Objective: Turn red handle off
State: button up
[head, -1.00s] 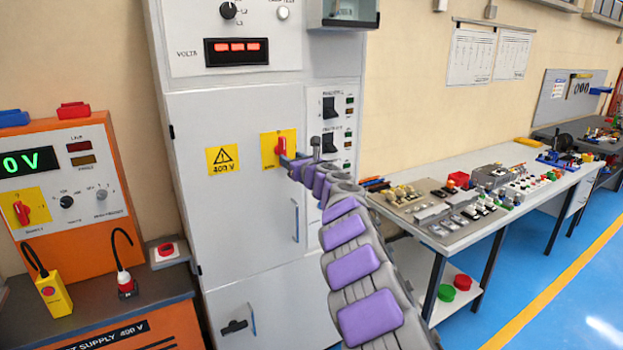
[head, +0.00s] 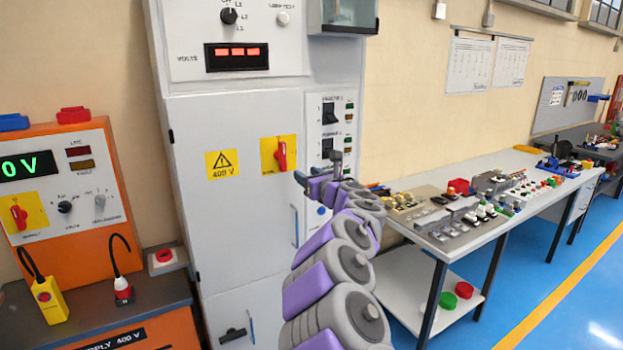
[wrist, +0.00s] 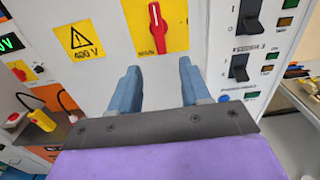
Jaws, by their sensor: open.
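The red handle (head: 281,154) sits on a yellow plate on the grey cabinet (head: 232,240) door, to the right of the 400 V warning sign. It stands close to vertical. In the wrist view the red handle (wrist: 156,27) is also near vertical, ahead of and above the fingers. My gripper (head: 300,178) is below and to the right of the handle, apart from it. In the wrist view my gripper (wrist: 160,80) has its two blue fingers spread with nothing between them.
A second red handle (head: 19,215) is on an orange supply unit (head: 75,240) at left. Black switches (head: 329,113) line the cabinet's right side. A workbench (head: 500,200) with several parts stands at right. Blue floor (head: 540,270) is clear beyond it.

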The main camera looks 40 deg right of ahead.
jog(key=shift+v, duration=0.9)
